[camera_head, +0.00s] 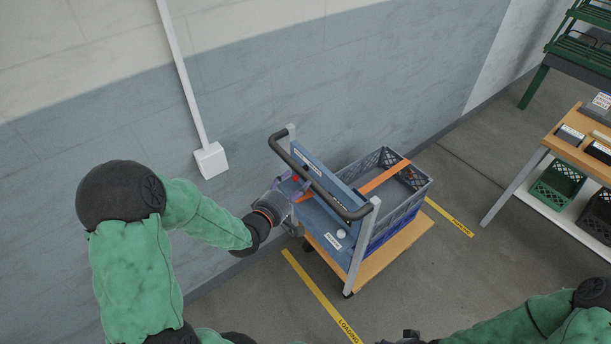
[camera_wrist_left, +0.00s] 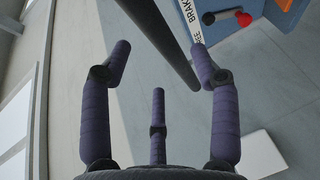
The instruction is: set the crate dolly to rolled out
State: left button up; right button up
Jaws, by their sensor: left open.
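The crate dolly (camera_head: 395,245) stands on the floor by the wall. It has a wooden deck, a blue end panel (camera_head: 325,180) and a black push handle (camera_head: 310,172) between grey posts. A grey-blue crate (camera_head: 408,212) with an orange strap rides on it. My left gripper (camera_head: 294,187) is open beside the handle's left part. In the left wrist view the handle bar (camera_wrist_left: 163,38) slants past the open fingertips (camera_wrist_left: 161,50); I cannot tell whether they touch. A brake label (camera_wrist_left: 192,18) and red knob (camera_wrist_left: 209,18) show there. My right gripper (camera_head: 408,337) is mostly cut off at the bottom edge.
Yellow floor tape marked LOADING (camera_head: 318,293) lies in front of the dolly, and more tape (camera_head: 448,217) lies to its right. A wall conduit box (camera_head: 210,160) is behind my left arm. A wooden table (camera_head: 555,140) stands right, above green and dark crates.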

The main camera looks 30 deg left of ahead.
aim_at(303, 176)
pick_arm(q)
jog(key=w, duration=0.2)
jog(key=w+b, duration=0.1)
jog(key=w, duration=0.1)
jog(key=w+f, duration=0.1)
jog(key=w, duration=0.1)
jog(key=shift+w+f, duration=0.1)
jog(key=shift+w, duration=0.2)
